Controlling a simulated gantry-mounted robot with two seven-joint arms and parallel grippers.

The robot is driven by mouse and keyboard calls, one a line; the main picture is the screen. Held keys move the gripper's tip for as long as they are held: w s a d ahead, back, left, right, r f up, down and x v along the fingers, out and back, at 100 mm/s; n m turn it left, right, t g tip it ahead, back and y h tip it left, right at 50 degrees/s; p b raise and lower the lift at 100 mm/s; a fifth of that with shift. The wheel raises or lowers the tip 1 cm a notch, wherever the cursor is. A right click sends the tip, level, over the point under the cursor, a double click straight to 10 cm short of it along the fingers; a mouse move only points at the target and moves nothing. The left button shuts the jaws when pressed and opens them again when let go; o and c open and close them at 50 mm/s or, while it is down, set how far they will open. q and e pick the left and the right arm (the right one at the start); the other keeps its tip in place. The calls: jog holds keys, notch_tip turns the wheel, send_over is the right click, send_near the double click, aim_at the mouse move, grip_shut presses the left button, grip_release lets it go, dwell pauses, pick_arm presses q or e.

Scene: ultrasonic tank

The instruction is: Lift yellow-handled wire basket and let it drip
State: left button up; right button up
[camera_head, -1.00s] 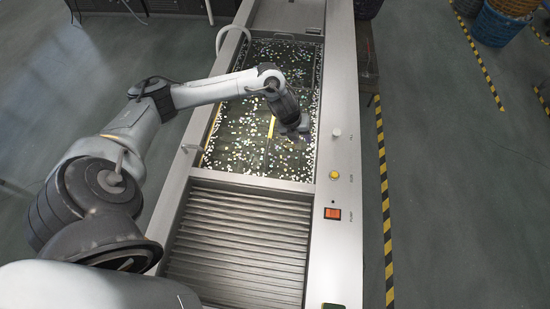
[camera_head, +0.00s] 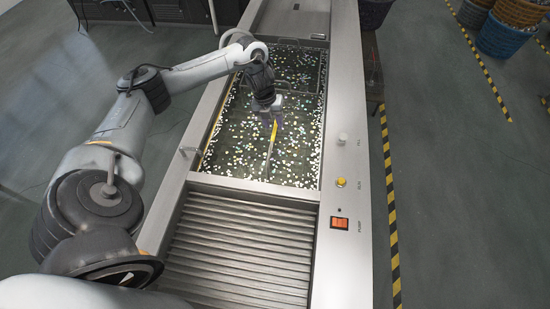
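The yellow handle (camera_head: 273,131) of the wire basket shows in the middle of the tank, as a short bright bar. The basket's thin wires are hard to make out against the dark, speckled liquid. My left gripper (camera_head: 266,117) points down right at the handle's far end and hides part of it. I cannot tell whether its fingers touch the handle or how far apart they are. My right gripper is not in view.
The steel tank rim (camera_head: 326,150) surrounds the liquid, covered in many small light specks. A ribbed drainboard (camera_head: 240,245) lies at the near side. The right-hand panel has a yellow button (camera_head: 341,182) and an orange switch (camera_head: 339,223). A hooked pipe stands at the tank's left.

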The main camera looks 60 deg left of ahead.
aim_at(275, 128)
pick_arm(q)
jog(key=f, duration=0.4)
jog(key=shift+w+f, duration=0.3)
jog(key=shift+f, duration=0.1)
grip_shut()
jog(key=shift+w+r, duration=0.1)
jog(key=shift+r, duration=0.05)
